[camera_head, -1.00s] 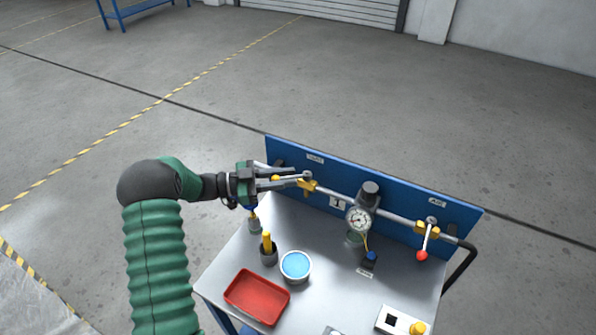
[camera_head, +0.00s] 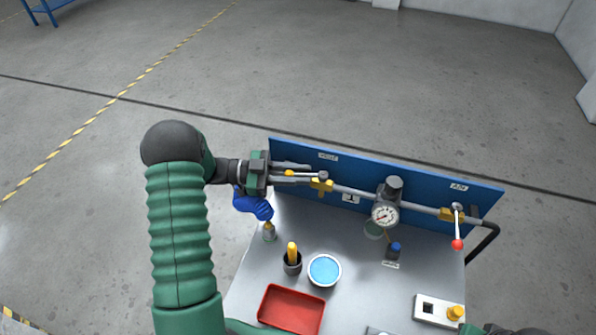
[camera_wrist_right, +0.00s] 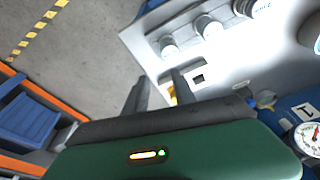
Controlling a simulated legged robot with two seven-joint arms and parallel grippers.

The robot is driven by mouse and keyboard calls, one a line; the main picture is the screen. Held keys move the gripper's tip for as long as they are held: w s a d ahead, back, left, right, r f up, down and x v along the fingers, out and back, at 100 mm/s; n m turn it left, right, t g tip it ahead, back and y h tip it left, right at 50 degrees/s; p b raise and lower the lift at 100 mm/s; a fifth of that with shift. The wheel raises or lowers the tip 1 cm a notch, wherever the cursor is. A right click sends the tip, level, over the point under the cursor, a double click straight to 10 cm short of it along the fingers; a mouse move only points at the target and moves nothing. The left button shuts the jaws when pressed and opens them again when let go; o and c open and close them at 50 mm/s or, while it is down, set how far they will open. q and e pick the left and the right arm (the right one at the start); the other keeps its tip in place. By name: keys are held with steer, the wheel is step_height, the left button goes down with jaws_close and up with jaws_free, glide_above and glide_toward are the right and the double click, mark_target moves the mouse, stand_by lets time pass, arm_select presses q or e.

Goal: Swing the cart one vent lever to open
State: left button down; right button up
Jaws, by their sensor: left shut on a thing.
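The vent lever's yellow grip (camera_head: 289,173) shows between the fingers of my left gripper (camera_head: 296,175), which is shut on it. The lever lies along the pipe, left of its brass valve body (camera_head: 321,185), under the vent label (camera_head: 328,156) on the blue panel. The fingers hide most of the lever. In the right wrist view, the two dark fingers of my right gripper (camera_wrist_right: 157,92) stand apart with nothing held between them, over the cart side.
A second valve with a red-knobbed lever (camera_head: 457,243) hangs at the panel's right, past a pressure gauge (camera_head: 385,215). The cart top (camera_head: 345,300) holds a red tray (camera_head: 292,310), a blue-filled bowl (camera_head: 324,270), a dark cup (camera_head: 292,264) and a switch box (camera_head: 438,311).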

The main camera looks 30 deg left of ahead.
arm_select(q)
steer(key=shift+s+f, duration=0.1)
steer(key=shift+f, duration=0.15)
steer(key=c, duration=1.6)
jaws_free()
steer(key=shift+c, duration=0.2)
arm_select(e)
steer(key=shift+f, duration=0.1)
arm_select(q)
steer(key=shift+o, duration=0.7)
steer(key=shift+a, duration=0.25)
arm_select(e)
steer(key=shift+a, duration=0.2)
